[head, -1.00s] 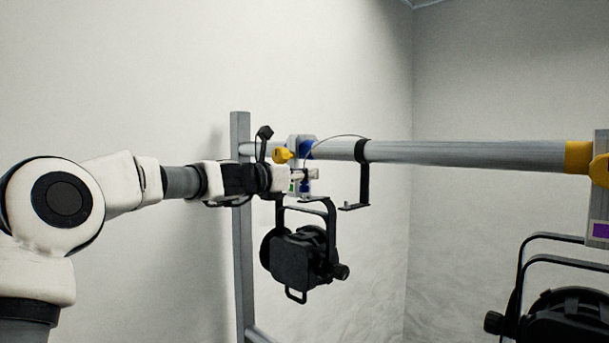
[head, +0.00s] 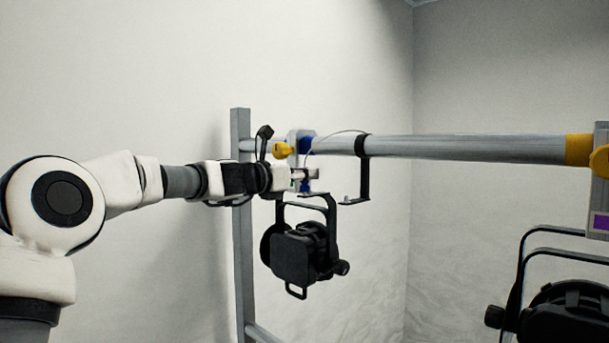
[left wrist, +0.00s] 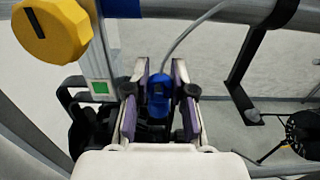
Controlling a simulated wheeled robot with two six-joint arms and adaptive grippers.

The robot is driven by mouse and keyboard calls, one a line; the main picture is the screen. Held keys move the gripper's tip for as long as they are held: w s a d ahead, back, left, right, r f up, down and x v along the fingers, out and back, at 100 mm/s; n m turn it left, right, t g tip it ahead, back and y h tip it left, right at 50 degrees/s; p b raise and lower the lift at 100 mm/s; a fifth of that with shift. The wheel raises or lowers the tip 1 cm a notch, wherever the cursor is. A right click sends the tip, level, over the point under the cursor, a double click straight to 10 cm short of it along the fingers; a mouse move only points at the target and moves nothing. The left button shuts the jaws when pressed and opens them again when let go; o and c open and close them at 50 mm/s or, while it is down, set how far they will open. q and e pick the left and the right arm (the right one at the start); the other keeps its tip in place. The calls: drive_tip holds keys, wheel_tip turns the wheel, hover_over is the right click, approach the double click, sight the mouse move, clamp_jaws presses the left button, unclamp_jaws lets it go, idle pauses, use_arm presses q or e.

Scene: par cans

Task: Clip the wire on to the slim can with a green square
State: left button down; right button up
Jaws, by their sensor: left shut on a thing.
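The slim black can (head: 303,255) hangs from the bar by a yoke and a pale clamp with a yellow knob (head: 282,150). Its green square (left wrist: 100,87) shows on the clamp's plate in the left wrist view, left of my fingers. The can body shows dark and partly hidden there. My left gripper (head: 312,176) is at the clamp, just above the yoke. In the left wrist view its fingers (left wrist: 168,95) are shut on the blue end (left wrist: 158,92) of the wire. The thin grey wire (left wrist: 195,35) runs up and right toward the bar. Whether the blue end touches the clamp is unclear.
The grey bar (head: 470,148) crosses the view. A black bracket (head: 362,178) hangs from it just right of the clamp. Another black can (head: 565,310), with a purple-marked clamp (head: 600,222), hangs at the right. A grey upright (head: 241,200) stands behind my arm.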

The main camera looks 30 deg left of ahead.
use_arm(q)
drive_tip(key=shift+f+b, duration=0.4)
idle(0.7)
drive_tip(key=c, duration=0.9)
unclamp_jaws()
wheel_tip(320, 180, up, 10)
